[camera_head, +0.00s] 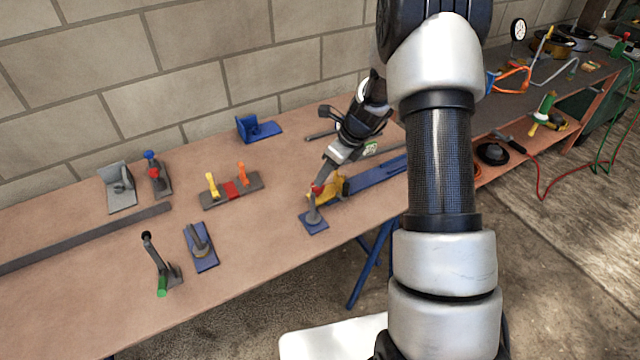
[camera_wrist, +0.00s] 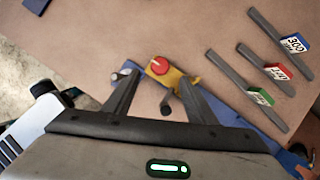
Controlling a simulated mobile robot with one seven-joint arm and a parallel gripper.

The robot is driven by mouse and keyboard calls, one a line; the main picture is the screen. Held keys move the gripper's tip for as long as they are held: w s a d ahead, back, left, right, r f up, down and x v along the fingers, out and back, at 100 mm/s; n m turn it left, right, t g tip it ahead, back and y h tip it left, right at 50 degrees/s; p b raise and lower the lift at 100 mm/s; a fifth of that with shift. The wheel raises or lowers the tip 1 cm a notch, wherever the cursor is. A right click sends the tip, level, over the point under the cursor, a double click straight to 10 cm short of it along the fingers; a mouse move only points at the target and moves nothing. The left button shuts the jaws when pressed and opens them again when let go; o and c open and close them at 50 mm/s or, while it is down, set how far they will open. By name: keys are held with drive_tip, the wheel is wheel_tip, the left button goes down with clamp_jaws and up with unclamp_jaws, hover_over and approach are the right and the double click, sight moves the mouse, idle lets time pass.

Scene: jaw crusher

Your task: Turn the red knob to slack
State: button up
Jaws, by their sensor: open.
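The red knob (camera_wrist: 158,66) sits on a yellow bracket (camera_wrist: 176,79) in the wrist view. In the head view the red knob (camera_head: 317,189) is small and partly hidden by my gripper, with the yellow bracket (camera_head: 328,190) beside it on the blue bar. My gripper (camera_wrist: 152,84) is open, its two dark fingers spread apart. The knob shows beyond and between the fingertips, and nothing is held between them. I cannot tell whether a finger touches the bracket. In the head view my gripper (camera_head: 322,180) reaches down over the bracket.
The blue bar (camera_head: 375,176) runs along the table (camera_head: 270,225). A blue-based grey fixture (camera_head: 313,222) stands just in front of the bracket. Dark bars with blue, red and green labels (camera_wrist: 277,72) lie right in the wrist view. Several other fixtures stand left; a dark bench (camera_head: 550,70) is right.

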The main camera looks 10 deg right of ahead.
sight(317, 190)
drive_tip(key=x, duration=0.7)
drive_tip(key=shift+w+f, duration=0.1)
drive_tip(key=c, duration=1)
drive_tip(key=shift+c, duration=0.2)
